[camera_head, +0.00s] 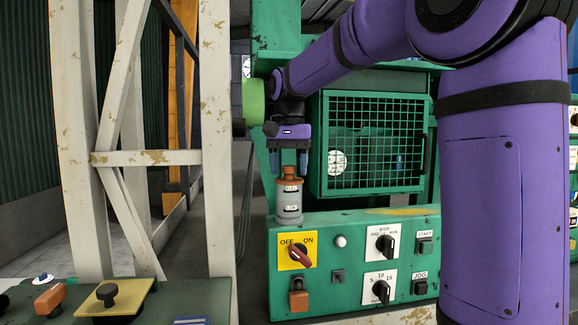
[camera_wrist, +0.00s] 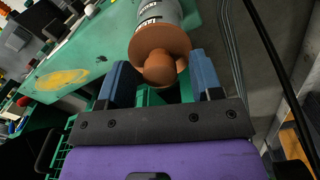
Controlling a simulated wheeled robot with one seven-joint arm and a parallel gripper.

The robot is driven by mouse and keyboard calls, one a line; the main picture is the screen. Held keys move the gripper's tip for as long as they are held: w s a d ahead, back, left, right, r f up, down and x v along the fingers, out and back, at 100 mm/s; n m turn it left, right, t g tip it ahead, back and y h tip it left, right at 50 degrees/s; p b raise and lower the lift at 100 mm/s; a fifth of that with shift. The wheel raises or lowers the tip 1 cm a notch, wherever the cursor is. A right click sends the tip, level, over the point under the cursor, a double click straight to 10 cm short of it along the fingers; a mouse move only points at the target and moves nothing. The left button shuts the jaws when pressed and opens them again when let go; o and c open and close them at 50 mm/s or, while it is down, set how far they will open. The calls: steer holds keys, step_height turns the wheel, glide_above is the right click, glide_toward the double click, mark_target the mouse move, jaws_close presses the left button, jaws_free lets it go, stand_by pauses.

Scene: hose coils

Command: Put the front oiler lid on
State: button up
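The front oiler (camera_head: 289,206) is a grey cylinder with FULL and LOW labels, upright on the green machine's ledge. Its orange-brown lid (camera_head: 290,172), a disc with a round knob, sits on its top; whether it is fully seated I cannot tell. In the wrist view the lid (camera_wrist: 160,55) covers the end of the grey oiler (camera_wrist: 160,12). My gripper (camera_head: 289,172) points down above the oiler. Its two blue fingers (camera_wrist: 163,75) are apart, one on each side of the knob, with visible gaps and no contact seen.
Below the oiler is a green control panel (camera_head: 340,248) with a red OFF/ON switch (camera_head: 298,253), knobs and an orange padlock (camera_head: 299,297). A green mesh guard (camera_head: 375,145) stands close right of my gripper. A cream post (camera_head: 216,150) stands to the left.

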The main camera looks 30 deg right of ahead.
step_height(320, 180, up, 11)
stand_by(0.8)
steer(key=shift+f, duration=0.1)
stand_by(0.9)
steer(key=s+a+f+n+t, duration=0.2)
steer(key=s+a+f+n, duration=0.1)
steer(key=s+f, duration=0.7)
steer(key=s+a+f+n+t, duration=0.3)
steer(key=s+f, duration=0.8)
steer(key=s, duration=0.4)
steer(key=a+n, duration=0.1)
steer(key=n, duration=0.1)
steer(key=shift+s+f+n, duration=0.2)
steer(key=shift+s+n, duration=0.1)
